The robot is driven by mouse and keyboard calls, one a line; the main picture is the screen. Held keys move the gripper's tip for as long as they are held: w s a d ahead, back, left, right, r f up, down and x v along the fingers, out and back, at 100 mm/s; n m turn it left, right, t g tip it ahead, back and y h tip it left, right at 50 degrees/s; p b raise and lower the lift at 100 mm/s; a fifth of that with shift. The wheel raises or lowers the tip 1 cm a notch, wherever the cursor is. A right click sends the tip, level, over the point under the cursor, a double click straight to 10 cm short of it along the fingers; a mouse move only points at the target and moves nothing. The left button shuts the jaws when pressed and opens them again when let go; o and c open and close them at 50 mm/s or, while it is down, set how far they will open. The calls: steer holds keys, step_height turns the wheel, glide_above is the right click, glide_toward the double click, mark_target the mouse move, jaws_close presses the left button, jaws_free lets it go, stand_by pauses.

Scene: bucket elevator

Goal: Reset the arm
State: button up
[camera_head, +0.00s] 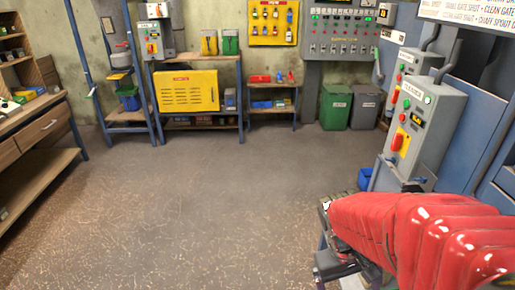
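My arm, in a red ribbed cover, reaches in from the lower right of the head view. Its dark end, with my gripper (335,266), is low at the right of centre, above the floor. The fingers are small and partly hidden by the red cover, so I cannot tell whether they are open or shut. I see nothing clearly held.
A grey control box (412,130) with a red switch stands close behind my arm at the right. A workbench (40,125) is at the left. A yellow cabinet (187,91), green bin (335,106) and grey bin (366,107) line the back wall. The middle floor is clear.

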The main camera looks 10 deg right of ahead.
steer(key=w+a+r+t+y, duration=0.1)
steer(key=a+r+t+y, duration=0.1)
steer(key=a+r+t, duration=0.5)
steer(key=a+r, duration=0.6)
steer(key=r, duration=0.1)
steer(key=shift+w+n+y, duration=0.3)
steer(key=shift+w+n, duration=0.1)
